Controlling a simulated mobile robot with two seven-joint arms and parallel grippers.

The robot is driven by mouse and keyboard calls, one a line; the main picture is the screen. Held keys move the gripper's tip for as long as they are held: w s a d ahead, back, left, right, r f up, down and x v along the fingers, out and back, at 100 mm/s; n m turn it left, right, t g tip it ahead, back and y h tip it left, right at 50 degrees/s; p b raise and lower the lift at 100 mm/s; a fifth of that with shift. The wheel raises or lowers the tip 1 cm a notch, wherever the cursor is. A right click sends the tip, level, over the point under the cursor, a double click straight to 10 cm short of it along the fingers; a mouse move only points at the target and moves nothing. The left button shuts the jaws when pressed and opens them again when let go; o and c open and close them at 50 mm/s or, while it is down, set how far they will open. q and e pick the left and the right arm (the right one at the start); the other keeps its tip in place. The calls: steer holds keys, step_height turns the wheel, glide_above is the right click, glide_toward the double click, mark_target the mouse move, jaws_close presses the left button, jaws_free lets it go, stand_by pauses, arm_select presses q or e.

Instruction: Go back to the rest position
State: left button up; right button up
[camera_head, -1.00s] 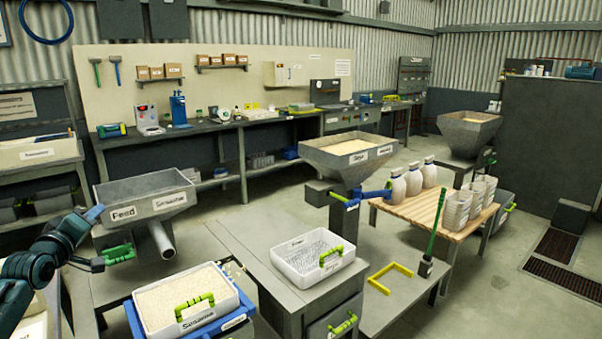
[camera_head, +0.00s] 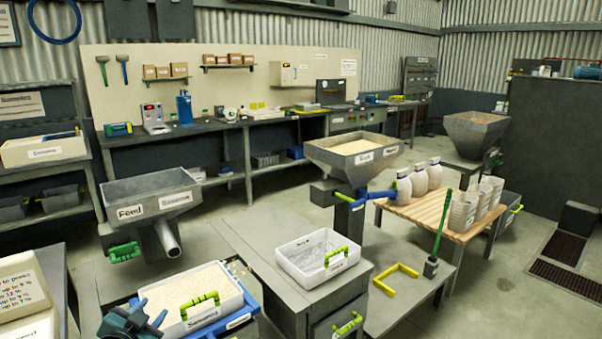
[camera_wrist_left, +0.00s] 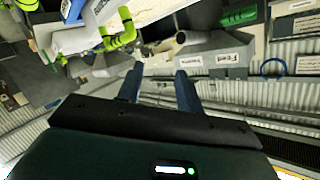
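My left gripper (camera_head: 149,313) is at the bottom edge of the head view, in front of the left end of the sesame tub (camera_head: 172,297). In the left wrist view its two blue fingers (camera_wrist_left: 160,76) stand apart with nothing between them, so it is open and empty. Most of the left arm is outside the head view. My right gripper is in neither view.
The grey feed hopper (camera_head: 147,193) stands behind the sesame tub. A white tub (camera_head: 317,257) with a green handle sits on a grey cabinet to the right. A wooden table (camera_head: 420,212) with white bottles is farther right. Open floor lies at the right.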

arm_select(q)
steer(key=s+d+f+g+h, duration=0.25)
steer(key=s+d+f, duration=0.65)
steer(key=s+d, duration=0.45)
steer(key=s+d+n+g+h+p, duration=0.1)
steer(key=s+d+p, duration=0.3)
steer(key=s, duration=1)
steer(key=shift+s+d+n+g, duration=0.2)
steer(key=shift+d+n+g, duration=0.25)
steer(key=shift+d+n, duration=0.6)
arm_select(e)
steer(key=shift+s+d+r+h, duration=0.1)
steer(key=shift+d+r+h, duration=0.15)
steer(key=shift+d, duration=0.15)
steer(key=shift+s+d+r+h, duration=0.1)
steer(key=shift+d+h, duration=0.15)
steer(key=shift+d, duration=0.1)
arm_select(q)
steer(key=shift+d, duration=0.15)
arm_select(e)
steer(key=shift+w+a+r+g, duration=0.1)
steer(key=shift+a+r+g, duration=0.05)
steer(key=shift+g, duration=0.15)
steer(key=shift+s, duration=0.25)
